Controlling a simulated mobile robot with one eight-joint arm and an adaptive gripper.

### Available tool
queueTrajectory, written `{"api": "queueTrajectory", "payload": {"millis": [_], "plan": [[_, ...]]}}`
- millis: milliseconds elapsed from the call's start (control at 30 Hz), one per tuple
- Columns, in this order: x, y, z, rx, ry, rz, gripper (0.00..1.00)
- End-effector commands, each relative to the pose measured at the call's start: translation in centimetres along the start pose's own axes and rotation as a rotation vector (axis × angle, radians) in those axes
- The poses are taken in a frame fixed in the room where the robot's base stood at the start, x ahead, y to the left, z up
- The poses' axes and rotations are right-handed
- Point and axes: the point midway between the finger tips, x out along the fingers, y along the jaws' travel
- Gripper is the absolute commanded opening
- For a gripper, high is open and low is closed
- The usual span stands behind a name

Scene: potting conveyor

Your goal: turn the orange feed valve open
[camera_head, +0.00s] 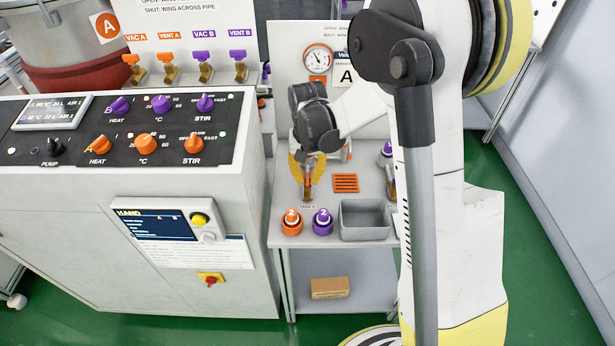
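The orange feed valve (308,191) stands on the grey bench behind a small label that appears to read FEED A. Only its lower part shows clearly, as a narrow brownish-orange upright piece. My gripper (308,174) points down over it, with one yellow finger on each side of the valve's upper part. The fingers hide most of the handle. I cannot tell whether they touch it or are apart from it.
Orange (292,223) and purple (322,222) capped pots stand at the bench's front, beside an empty grey bin (365,221). An orange grate (345,183) lies right of the valve. A control console (120,185) stands left. A cardboard box (330,288) sits below.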

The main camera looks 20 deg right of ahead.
Motion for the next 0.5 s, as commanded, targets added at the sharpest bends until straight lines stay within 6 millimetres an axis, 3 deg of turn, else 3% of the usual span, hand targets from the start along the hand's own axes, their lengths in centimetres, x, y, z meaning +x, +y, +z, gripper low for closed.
{"api": "queueTrajectory", "payload": {"millis": [367, 500], "plan": [[-0.2, 0.0, 0.0, -0.001, 0.0, 0.0, 0.32], [-1.7, 0.0, 0.0, -0.001, 0.001, 0.0, 0.32]]}}
